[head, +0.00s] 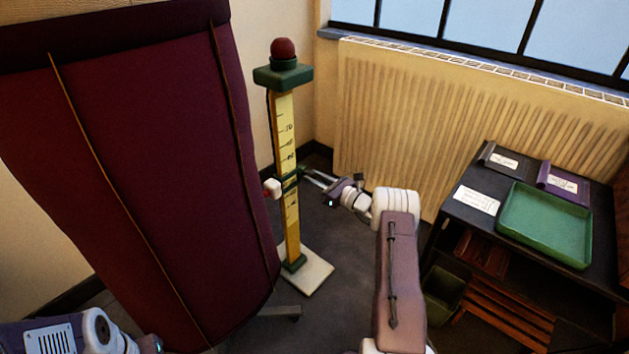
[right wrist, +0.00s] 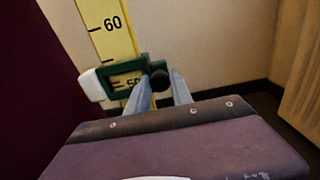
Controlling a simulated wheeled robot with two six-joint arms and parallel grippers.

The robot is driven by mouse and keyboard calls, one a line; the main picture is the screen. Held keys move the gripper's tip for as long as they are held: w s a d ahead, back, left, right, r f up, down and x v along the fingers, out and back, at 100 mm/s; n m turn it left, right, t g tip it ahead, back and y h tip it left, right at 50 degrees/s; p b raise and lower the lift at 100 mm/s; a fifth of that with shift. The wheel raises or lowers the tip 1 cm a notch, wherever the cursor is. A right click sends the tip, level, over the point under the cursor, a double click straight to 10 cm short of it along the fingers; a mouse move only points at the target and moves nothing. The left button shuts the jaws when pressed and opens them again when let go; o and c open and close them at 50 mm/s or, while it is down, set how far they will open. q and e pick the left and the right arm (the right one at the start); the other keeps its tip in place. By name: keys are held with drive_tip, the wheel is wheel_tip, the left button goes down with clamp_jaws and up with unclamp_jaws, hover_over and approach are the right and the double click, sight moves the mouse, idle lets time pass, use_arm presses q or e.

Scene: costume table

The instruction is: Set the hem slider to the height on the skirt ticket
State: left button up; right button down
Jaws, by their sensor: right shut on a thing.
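The yellow hem gauge (head: 291,222) stands upright on a pale base beside the maroon skirt (head: 150,170). Its green hem slider (right wrist: 110,84) has a white block on its left and a black knob (right wrist: 159,80) on its right. The number in the slider's window looks like 50, partly covered; 60 shows above it. My right gripper (right wrist: 160,92) is shut on the knob; in the head view it reaches the gauge from the right. A white card (head: 476,199) lies on the dark shelf unit; its writing is too small to read. My left gripper is out of view.
The dark shelf unit (head: 470,222) at the right bears a green tray (head: 545,228) and two small holders with cards, one dark (head: 500,158) and one purple (head: 565,184). A radiator (head: 400,110) stands behind. The skirt fills the left side, close to the gauge.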

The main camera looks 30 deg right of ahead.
drive_tip(key=shift+r+p, duration=1.5)
drive_tip(key=shift+r, duration=1.15)
wheel_tip(320, 180, up, 4)
drive_tip(key=p, duration=0.3)
drive_tip(key=c, duration=1.1)
unclamp_jaws()
drive_tip(key=shift+f, duration=0.2)
drive_tip(key=shift+o, duration=0.2)
drive_tip(key=p+v, duration=0.3)
drive_tip(key=v, duration=0.6)
drive_tip(key=shift+p, duration=0.3)
